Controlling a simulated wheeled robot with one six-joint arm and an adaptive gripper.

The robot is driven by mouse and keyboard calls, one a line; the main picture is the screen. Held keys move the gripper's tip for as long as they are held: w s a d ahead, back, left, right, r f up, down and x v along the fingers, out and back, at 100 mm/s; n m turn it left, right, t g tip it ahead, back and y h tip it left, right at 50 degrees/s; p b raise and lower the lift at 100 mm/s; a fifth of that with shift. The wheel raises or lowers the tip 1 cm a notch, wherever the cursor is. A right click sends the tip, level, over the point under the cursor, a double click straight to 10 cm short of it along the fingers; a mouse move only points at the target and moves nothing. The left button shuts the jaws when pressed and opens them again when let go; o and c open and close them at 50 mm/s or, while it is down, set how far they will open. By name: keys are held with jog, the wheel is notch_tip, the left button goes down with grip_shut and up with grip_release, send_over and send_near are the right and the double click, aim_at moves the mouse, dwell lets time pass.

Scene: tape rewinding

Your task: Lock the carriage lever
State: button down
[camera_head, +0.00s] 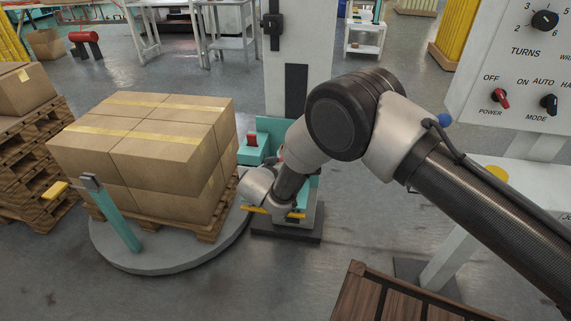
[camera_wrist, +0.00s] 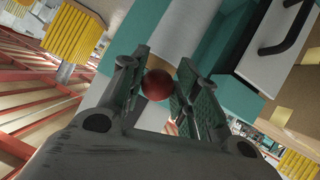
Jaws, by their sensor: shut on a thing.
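A round red knob (camera_wrist: 156,84), which looks like the end of the carriage lever, sits between the two fingers of my gripper (camera_wrist: 162,66) in the wrist view. The fingers are closed on its sides. The lever's shaft and the angle of the lever are hidden. The teal carriage (camera_head: 268,127) stands in front of the white mast (camera_head: 294,50) in the head view, with a red part (camera_head: 252,139) on its left block. My arm covers much of the carriage, and my fingers are hidden in the head view.
Left of the carriage, stacked cartons (camera_head: 140,150) stand on a wooden pallet (camera_head: 205,226) on a round turntable (camera_head: 160,262). A teal post (camera_head: 118,218) rises at its front. A control panel (camera_head: 520,65) is at the right. A brown slatted object (camera_head: 375,290) is at the lower right.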

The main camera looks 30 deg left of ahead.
jog(key=shift+s+f, duration=0.3)
jog(key=shift+f, duration=0.25)
jog(key=c, duration=1.3)
grip_release()
jog(key=shift+c, duration=0.2)
jog(key=shift+o, duration=1.3)
jog(key=shift+a, duration=0.1)
jog(key=shift+w+r, duration=0.1)
jog(key=shift+r, duration=0.15)
jog(key=v, duration=1.2)
jog(key=shift+n, duration=0.3)
